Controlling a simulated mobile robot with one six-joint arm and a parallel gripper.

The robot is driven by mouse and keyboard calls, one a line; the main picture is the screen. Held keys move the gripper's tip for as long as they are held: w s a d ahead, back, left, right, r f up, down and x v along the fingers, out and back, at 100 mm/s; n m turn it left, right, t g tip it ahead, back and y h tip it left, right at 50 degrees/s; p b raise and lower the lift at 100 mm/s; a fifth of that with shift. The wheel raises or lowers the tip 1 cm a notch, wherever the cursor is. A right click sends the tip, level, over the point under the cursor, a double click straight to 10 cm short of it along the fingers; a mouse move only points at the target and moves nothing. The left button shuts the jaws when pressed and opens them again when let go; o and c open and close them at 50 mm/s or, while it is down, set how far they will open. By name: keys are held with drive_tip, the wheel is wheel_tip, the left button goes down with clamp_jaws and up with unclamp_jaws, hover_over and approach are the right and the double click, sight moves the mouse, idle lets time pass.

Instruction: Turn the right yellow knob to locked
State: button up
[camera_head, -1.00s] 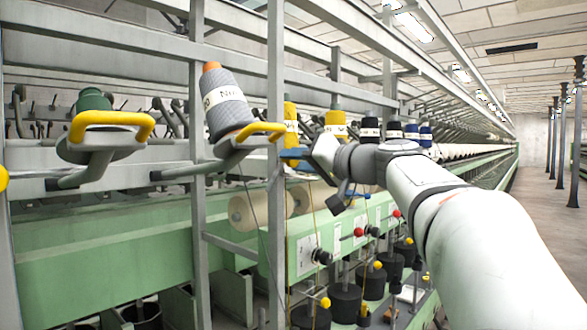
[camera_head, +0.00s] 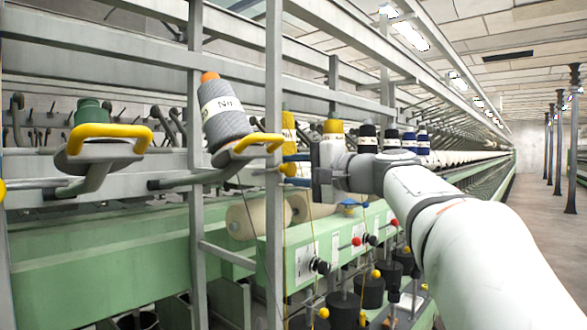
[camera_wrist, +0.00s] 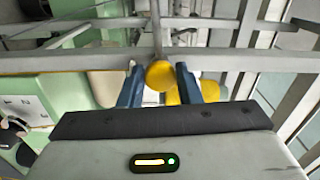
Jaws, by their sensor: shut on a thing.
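The right yellow knob (camera_head: 289,169) is a small round ball at the upright grey post, beside the grey spool's yellow handle. In the wrist view the yellow knob (camera_wrist: 160,75) lies between the two blue fingers of my gripper (camera_wrist: 159,82). My gripper (camera_head: 302,168) reaches it from the right in the head view and is shut on it. The fingers hide part of the knob's sides. No locked or unlocked marking can be read near it. Another yellow knob (camera_head: 2,188) is cut off at the left edge.
A grey spool (camera_head: 224,115) sits on a holder with a yellow handle (camera_head: 250,143). Another holder with a yellow handle (camera_head: 110,131) is at left. An upright post (camera_head: 274,90) stands close to the gripper. A green machine box (camera_head: 300,255) lies below. The aisle (camera_head: 535,220) at right is clear.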

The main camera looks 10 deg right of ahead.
drive_tip(key=shift+m, duration=0.6)
drive_tip(key=o, duration=1)
drive_tip(key=shift+c, duration=0.2)
drive_tip(key=b+v, duration=0.1)
drive_tip(key=v, duration=0.7)
drive_tip(key=shift+w+f, duration=0.1)
